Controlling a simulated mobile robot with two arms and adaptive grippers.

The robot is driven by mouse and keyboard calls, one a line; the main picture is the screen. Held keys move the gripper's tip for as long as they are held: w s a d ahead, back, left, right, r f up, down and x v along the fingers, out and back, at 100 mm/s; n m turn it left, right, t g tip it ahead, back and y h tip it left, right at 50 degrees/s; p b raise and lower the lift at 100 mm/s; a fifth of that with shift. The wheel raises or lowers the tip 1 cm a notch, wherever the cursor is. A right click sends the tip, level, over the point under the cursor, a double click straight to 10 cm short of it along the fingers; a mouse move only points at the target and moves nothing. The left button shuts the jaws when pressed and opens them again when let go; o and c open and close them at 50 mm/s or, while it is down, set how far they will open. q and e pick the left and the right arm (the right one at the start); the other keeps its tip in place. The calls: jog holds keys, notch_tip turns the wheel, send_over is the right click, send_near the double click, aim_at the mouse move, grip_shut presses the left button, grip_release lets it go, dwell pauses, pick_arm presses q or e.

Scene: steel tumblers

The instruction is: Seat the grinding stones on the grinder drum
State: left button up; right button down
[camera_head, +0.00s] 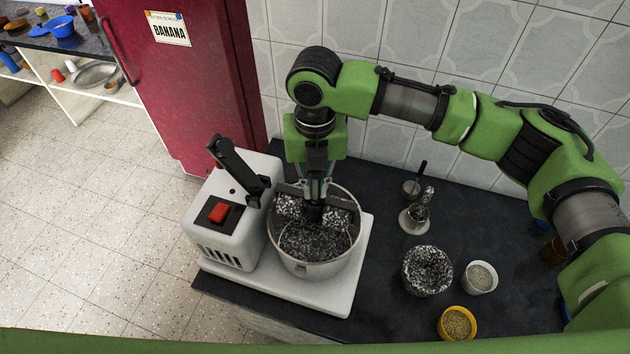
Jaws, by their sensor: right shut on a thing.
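The wet grinder (222,215) stands at the left end of the dark counter, with a red switch and a black arm tilted up. Its steel drum (310,270) sits on the white base and has a speckled stone floor. The grinding stones (338,217), two speckled rollers joined by a black hub, are at the drum's mouth, toward its back. My right gripper (315,188) points down from above and is shut on them at the middle. I cannot tell whether the stones touch the drum floor. My left gripper is not in view.
A tiled wall is behind. A red fridge (185,80) stands at the back left.

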aim_at(315, 199)
dwell(0.5)
jog(key=shift+w+f+b, duration=0.1)
jog(key=shift+f+b, duration=0.7)
jog(key=shift+f, duration=1.35)
jog(key=shift+f, duration=0.2)
jog(key=shift+f+b, duration=0.85)
jog(key=shift+f, duration=1.25)
jog(key=shift+f, duration=0.1)
jog(key=shift+f+b, duration=0.95)
jog(key=shift+f, duration=1.15)
jog(key=shift+r, duration=0.1)
jog(key=shift+r+p, duration=1.1)
jog(key=shift+p, duration=0.1)
